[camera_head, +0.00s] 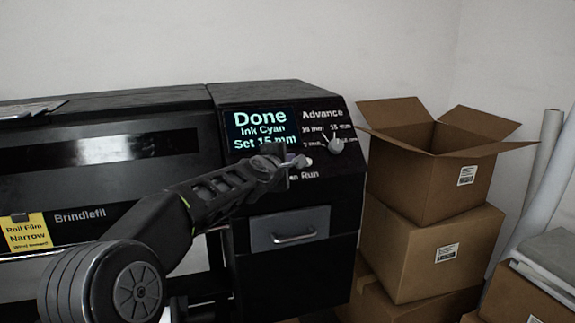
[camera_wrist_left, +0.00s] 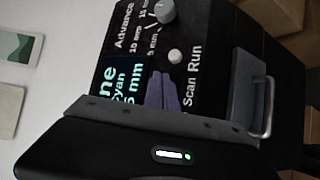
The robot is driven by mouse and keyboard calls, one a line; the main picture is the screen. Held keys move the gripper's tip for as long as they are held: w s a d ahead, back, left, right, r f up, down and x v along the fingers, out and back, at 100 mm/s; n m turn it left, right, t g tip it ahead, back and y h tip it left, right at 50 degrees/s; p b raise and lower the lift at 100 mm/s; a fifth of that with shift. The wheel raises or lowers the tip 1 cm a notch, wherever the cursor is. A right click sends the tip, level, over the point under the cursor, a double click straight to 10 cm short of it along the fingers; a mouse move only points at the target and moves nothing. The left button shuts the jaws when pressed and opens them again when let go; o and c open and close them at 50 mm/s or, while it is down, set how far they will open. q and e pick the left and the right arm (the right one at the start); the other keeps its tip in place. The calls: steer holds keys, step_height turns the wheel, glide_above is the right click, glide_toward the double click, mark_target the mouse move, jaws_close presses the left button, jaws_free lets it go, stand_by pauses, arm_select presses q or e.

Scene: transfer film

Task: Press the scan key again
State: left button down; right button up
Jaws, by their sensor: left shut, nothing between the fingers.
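The black film machine has a control panel with a lit screen (camera_head: 262,128) reading "Done, Ink Cyan, Set 15 mm". My left gripper (camera_head: 288,163) is shut and empty at the panel, just below the screen's right part. Its fingers (camera_wrist_left: 160,92) lie over the spot beside the "Scan" label (camera_wrist_left: 188,93), so the scan key is hidden. I cannot tell whether the fingertips touch it. The pale round key (camera_wrist_left: 175,56) by the "Run" label is uncovered; it also shows in the head view (camera_head: 306,161). My right gripper is not in view.
The Advance knob (camera_head: 336,146) sits up and right of the keys. A grey drawer (camera_head: 290,218) with a handle is below the panel. An open cardboard box (camera_head: 420,180) is stacked on others close to the machine's right side. White rolls (camera_head: 545,180) lean at far right.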

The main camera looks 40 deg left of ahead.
arm_select(q)
steer(key=shift+f, duration=0.1)
steer(key=shift+w+a+f+b, duration=0.2)
steer(key=shift+a+f+b, duration=0.05)
steer(key=shift+b, duration=0.1)
steer(key=shift+w+a+f+b, duration=0.15)
steer(key=shift+a+f+b, duration=0.15)
steer(key=shift+b, duration=0.1)
stand_by(0.9)
steer(key=shift+r, duration=0.1)
steer(key=shift+s+d+r+p, duration=0.35)
steer(key=shift+d+r+p, duration=0.2)
steer(key=shift+p, duration=0.2)
steer(key=s+d+r+p, duration=0.1)
steer(key=p, duration=0.1)
steer(key=s+d+r+p, duration=0.1)
steer(key=d+r+p, duration=0.1)
steer(key=shift+r, duration=0.25)
stand_by(0.3)
